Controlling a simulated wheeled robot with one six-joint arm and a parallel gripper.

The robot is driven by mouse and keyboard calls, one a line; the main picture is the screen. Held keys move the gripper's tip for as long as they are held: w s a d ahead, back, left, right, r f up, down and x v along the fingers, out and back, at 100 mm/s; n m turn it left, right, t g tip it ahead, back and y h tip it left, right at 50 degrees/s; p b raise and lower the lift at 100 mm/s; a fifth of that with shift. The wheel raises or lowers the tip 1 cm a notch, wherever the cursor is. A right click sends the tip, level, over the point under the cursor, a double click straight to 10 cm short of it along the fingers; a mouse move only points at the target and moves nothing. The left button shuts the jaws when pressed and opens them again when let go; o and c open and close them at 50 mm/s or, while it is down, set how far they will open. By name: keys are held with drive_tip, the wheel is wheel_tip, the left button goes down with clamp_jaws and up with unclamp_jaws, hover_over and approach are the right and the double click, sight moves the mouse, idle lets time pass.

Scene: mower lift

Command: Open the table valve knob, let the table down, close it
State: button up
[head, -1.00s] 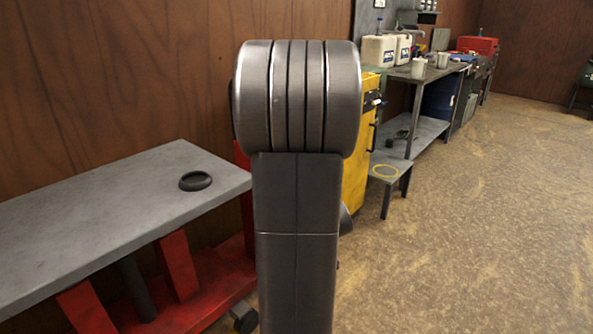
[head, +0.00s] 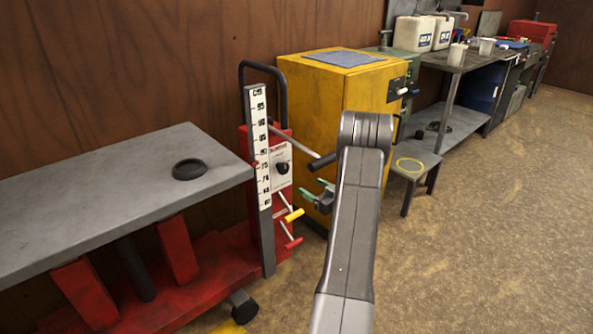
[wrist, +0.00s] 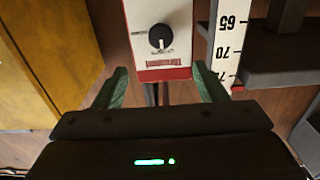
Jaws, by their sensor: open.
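The lift table (head: 100,195) has a grey top and stands at the left in the head view, with its top raised above a red base. The black valve knob (head: 283,168) sits on a white panel of the red column at the table's right end. In the wrist view the knob (wrist: 161,37) is at top centre, with a light pointer mark on it. My gripper (head: 316,191) has green fingers, is open and empty, and is to the right of the column. In the wrist view its fingertips (wrist: 161,69) are spread, with the knob ahead between them, apart from both.
A height scale (head: 262,150) stands beside the panel. Levers with yellow (head: 294,215) and red (head: 293,243) grips stick out below it. A black push handle (head: 263,75) rises behind. A yellow cabinet (head: 345,90) stands close behind my gripper. Floor at right is clear.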

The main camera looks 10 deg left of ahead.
sight(285, 169)
drive_tip(key=b+x, duration=0.1)
drive_tip(key=x, duration=1.2)
drive_tip(key=shift+w+a, duration=0.2)
drive_tip(key=shift+a, duration=0.1)
drive_tip(key=c, duration=1)
